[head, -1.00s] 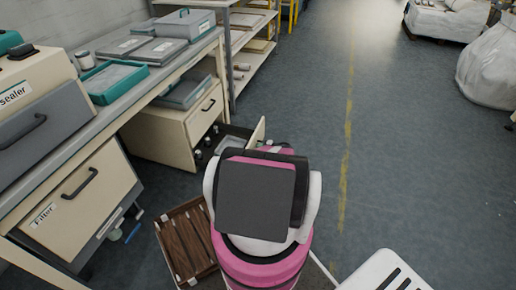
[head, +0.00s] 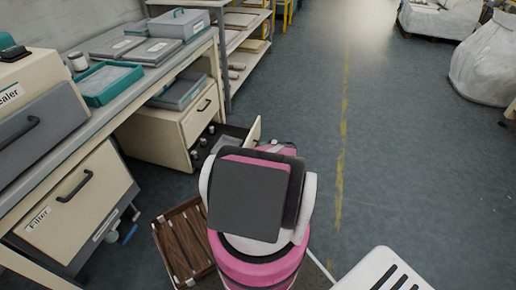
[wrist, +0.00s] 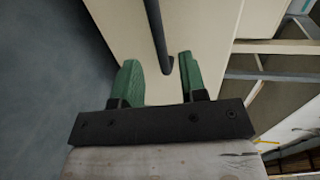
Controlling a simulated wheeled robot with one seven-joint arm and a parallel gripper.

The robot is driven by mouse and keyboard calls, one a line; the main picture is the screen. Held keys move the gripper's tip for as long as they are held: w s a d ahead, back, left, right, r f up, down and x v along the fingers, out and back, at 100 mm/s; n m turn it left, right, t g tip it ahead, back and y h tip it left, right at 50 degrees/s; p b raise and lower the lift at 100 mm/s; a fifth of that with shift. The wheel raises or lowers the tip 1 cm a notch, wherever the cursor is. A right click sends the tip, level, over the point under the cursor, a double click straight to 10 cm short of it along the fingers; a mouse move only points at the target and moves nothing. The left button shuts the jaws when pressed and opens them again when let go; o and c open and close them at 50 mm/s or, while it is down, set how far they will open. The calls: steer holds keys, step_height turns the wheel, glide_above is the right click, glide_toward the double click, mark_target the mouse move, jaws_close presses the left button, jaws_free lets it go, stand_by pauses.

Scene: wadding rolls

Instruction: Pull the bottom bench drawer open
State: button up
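In the head view, the cream drawer unit (head: 165,137) under the bench has its bottom drawer (head: 226,137) standing out, with several small items inside. Its front panel (head: 254,131) faces right, partly behind my arm. The upper drawer, with a dark handle (head: 204,104), is shut. My gripper is hidden behind my arm in the head view. In the wrist view my gripper (wrist: 160,78) has two green fingers spread apart in front of a cream panel. A dark bar handle (wrist: 157,35) ends between them, with gaps visible on both sides.
The bench (head: 130,95) runs along the left, holding a teal tray (head: 107,83) and a grey box (head: 181,24). A brown slatted crate (head: 180,245) is on the floor beside me. Open floor (head: 405,150) lies right, with white sacks (head: 485,60) beyond.

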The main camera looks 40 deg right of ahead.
steer(key=v, duration=0.5)
steer(key=shift+s+d+f, duration=0.1)
stand_by(0.5)
